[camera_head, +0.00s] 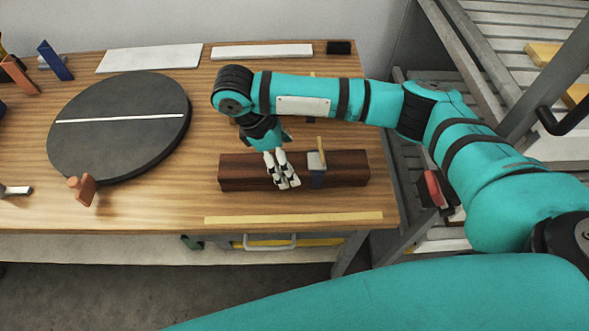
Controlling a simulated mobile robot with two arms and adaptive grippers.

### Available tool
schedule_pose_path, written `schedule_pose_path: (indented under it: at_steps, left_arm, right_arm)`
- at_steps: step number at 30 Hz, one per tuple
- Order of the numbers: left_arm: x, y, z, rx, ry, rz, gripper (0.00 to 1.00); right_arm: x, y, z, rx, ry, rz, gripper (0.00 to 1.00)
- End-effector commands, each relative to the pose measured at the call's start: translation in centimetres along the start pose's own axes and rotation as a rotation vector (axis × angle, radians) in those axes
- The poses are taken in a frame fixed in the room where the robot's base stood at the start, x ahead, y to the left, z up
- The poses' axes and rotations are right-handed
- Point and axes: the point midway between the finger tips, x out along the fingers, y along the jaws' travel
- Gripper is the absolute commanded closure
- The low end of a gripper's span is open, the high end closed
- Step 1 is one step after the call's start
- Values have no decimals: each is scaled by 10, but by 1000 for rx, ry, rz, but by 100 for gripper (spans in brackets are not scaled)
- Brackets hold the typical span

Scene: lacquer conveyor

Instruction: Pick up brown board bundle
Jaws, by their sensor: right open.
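The brown board bundle (340,169) lies flat on the wooden table, long side running left to right, near the table's right front. A strap with a grey buckle (317,163) goes around it right of its middle. My right gripper (285,184) points down over the bundle, left of the strap. Its pale fingers are open and overlap the bundle's front face in the picture. I cannot tell whether they touch it. The bundle rests on the table. My left gripper is not in view.
A round dark turntable (110,150) with a white stripe stands on the left. White strips (262,51) and a black block (339,47) lie along the back edge. A yellow strip (290,218) marks the front edge. A roller conveyor (500,45) stands at the right.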

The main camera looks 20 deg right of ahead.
Motion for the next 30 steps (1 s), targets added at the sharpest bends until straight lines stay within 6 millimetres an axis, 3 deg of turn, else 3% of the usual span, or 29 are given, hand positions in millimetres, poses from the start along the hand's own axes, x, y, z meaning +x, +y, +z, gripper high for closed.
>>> schedule_pose_path:
  at_steps: [3,10,20,30]
  left_arm:
    - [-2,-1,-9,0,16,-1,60]
    - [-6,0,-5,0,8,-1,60]
    - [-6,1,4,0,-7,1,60]
    - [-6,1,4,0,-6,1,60]
  right_arm:
    - [12,0,0,1,-3,-2,6]
    - [45,0,-2,1,-2,-1,6]
    - [51,0,-2,0,0,1,7]
    - [51,0,-2,0,0,1,52]
